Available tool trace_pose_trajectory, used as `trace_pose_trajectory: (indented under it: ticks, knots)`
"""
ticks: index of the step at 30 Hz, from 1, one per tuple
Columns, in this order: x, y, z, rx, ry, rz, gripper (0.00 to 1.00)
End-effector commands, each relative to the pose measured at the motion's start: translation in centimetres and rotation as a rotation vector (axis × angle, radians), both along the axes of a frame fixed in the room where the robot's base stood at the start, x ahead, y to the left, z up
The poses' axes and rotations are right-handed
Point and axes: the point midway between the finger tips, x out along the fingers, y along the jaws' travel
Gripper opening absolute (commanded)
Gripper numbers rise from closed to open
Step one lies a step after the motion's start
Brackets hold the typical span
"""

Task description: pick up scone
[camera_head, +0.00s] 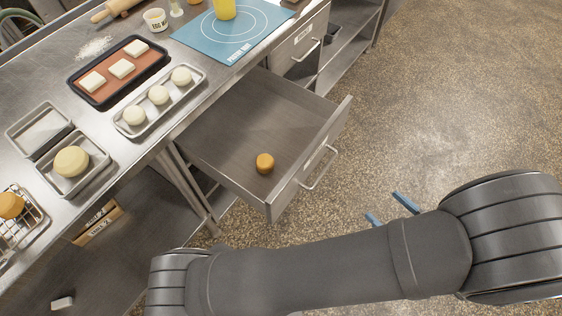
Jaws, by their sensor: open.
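A small golden-brown scone (265,163) lies in the open drawer (232,121), near its front panel. A second golden-brown piece (11,205) sits on a wire rack at the far left edge. The blue fingertips of my gripper (390,211) show past my dark arm, over the floor to the right of the drawer. They are apart, with nothing visible between them. The rest of my gripper is hidden behind the arm.
The drawer handle (318,171) sticks out. The floor at right is clear.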

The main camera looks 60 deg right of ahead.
Motion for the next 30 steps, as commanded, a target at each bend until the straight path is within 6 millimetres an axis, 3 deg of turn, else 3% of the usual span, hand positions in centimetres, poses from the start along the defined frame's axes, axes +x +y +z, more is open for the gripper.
trace_pose_trajectory:
  ticks: [3, 11, 21, 30]
  knots:
    - [0.0, 0.0, 4.5, -0.006, 0.007, 0.001, 0.77]
    - [0.0, 0.0, 12.4, -0.006, 0.004, 0.000, 0.77]
    - [10.3, -1.8, 10.5, 0.041, 0.270, 0.330, 0.77]
    - [19.7, -1.2, 9.4, -0.031, 0.604, 0.698, 0.77]
